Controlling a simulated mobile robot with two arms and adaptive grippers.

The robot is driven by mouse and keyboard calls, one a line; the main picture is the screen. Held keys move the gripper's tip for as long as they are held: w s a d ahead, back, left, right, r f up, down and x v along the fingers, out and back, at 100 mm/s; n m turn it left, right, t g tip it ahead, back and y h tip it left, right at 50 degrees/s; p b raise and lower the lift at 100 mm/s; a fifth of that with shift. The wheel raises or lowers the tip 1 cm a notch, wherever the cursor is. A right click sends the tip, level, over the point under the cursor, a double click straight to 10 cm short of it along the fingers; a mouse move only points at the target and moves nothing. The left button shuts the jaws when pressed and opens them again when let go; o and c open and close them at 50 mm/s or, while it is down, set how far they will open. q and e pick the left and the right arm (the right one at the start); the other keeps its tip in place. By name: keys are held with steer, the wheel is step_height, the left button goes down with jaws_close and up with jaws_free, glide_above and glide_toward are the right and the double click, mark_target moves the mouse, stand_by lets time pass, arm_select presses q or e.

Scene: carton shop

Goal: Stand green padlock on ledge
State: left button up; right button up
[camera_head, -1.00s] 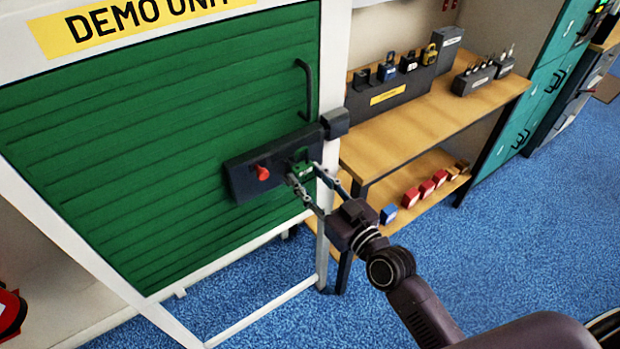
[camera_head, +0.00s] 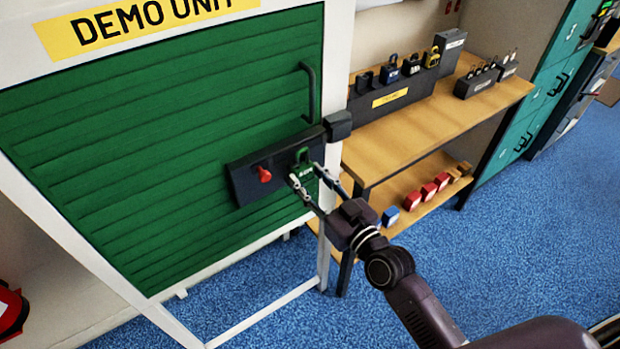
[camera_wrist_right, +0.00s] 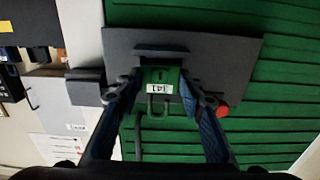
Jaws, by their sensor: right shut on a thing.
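The green padlock (camera_head: 304,172) is at the dark ledge plate (camera_head: 240,183) on the green shutter, right of a red knob (camera_head: 264,174). My right gripper (camera_head: 305,178) is shut on the padlock, one finger on each side. In the right wrist view the padlock (camera_wrist_right: 160,84) shows a white label and a U-shaped shackle between the fingertips of my right gripper (camera_wrist_right: 161,92). The ledge (camera_wrist_right: 235,60) is directly behind it. I cannot tell whether the padlock's underside touches the ledge. My left gripper is out of view.
A dark latch block (camera_head: 338,125) juts out just above and right of the padlock. A wooden bench (camera_head: 400,135) at the right holds a dark rack (camera_head: 375,105) with several padlocks. Red blocks (camera_head: 428,192) and a blue block (camera_head: 390,215) lie on its lower shelf.

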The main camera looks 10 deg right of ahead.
steer(key=shift+w+a, duration=0.2)
steer(key=shift+w, duration=0.45)
steer(key=shift+r, duration=0.1)
stand_by(0.6)
steer(key=shift+f, duration=0.25)
stand_by(0.6)
steer(key=o, duration=1.2)
steer(key=shift+c, duration=0.2)
steer(key=shift+f, duration=0.15)
steer(key=shift+s, duration=0.15)
